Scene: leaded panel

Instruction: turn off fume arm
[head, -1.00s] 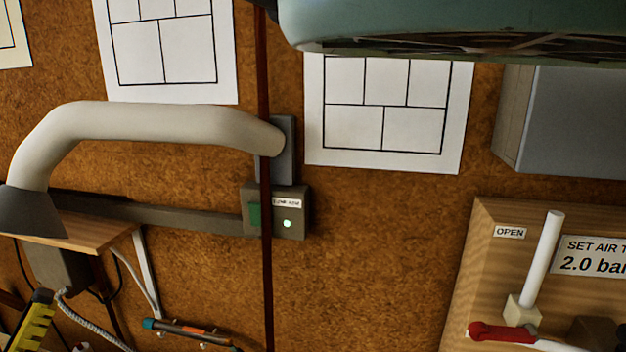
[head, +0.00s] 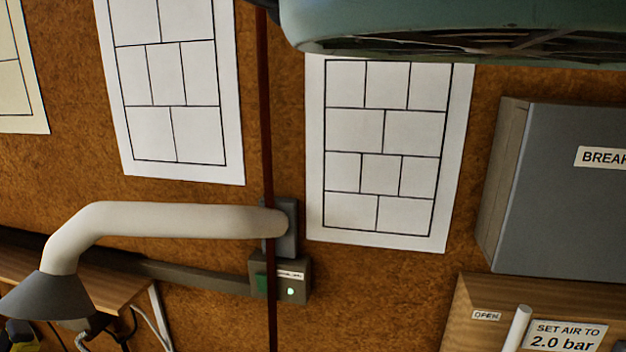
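The fume arm (head: 170,220) is a thick pale grey tube on the wall, bent down at the left into a dark grey hood (head: 45,298). Its right end meets a grey wall plate (head: 288,228). Just below is a small grey switch box (head: 300,268) with a label, a green rocker (head: 261,284) at its left and a lit pale green lamp (head: 291,292). A thin dark red vertical bar crosses in front of the box and partly hides it. My gripper is not in view.
A grey breaker box (head: 555,190) hangs at the right. Below it is a wooden board (head: 463,320) with an air-setting sign (head: 565,337) and a white lever (head: 517,328). A wooden shelf (head: 110,285) is behind the hood. A large teal object (head: 460,25) blocks the top right.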

